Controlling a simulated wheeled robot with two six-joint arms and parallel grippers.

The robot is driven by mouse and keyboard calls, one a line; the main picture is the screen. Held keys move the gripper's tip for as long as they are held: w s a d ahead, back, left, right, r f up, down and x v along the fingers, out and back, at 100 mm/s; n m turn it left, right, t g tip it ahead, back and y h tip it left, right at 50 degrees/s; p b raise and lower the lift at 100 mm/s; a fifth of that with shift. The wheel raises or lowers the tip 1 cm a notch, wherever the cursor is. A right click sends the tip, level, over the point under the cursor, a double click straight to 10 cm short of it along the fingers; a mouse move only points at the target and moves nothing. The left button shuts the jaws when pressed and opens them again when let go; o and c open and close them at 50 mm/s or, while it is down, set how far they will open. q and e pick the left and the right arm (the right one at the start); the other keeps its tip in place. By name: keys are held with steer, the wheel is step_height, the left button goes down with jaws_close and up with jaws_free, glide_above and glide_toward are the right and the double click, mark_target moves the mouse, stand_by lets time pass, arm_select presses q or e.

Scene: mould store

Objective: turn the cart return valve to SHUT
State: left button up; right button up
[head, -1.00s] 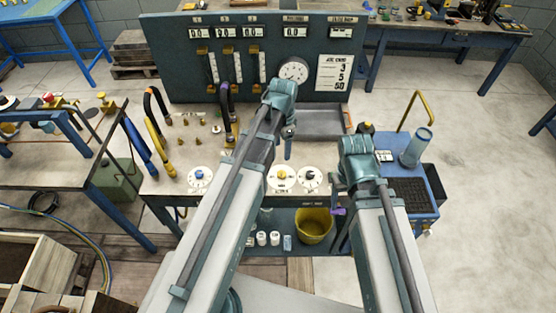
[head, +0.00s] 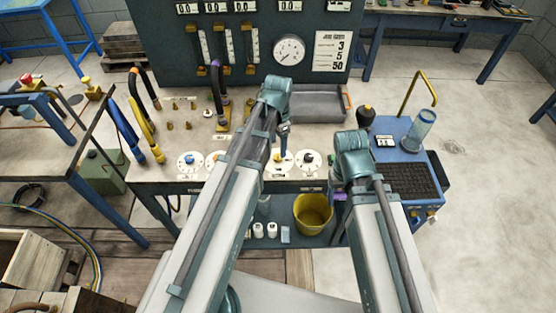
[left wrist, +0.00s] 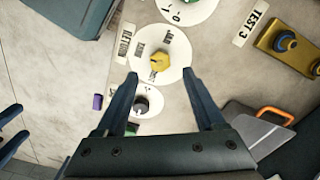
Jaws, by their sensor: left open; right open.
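A round white dial plate with a yellow knob (left wrist: 159,61) lies on the bench top beside a label reading RETURN (left wrist: 122,40); its smaller markings are hard to read. This yellow knob (head: 279,159) also shows in the head view, partly behind my left arm. My left gripper (left wrist: 160,73) is open, its fingertips on either side of the view just short of the knob, not closed on it. In the head view the left gripper (head: 284,138) hangs over the bench front. My right gripper (head: 342,187) is open and empty by the cart, its fingers mostly hidden.
A dial with a black knob (head: 309,158) sits just right of the yellow one, and a blue-knob dial (head: 190,160) further left. A blue cart (head: 413,175) stands at the right with a clear cylinder (head: 419,132). A grey tray (head: 318,102) lies behind. A yellow bucket (head: 313,212) is below.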

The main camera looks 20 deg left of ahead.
mark_target(278, 156)
arm_select(q)
step_height(278, 156, down, 5)
steer(key=b, duration=0.4)
steer(key=shift+f, duration=0.15)
jaws_close()
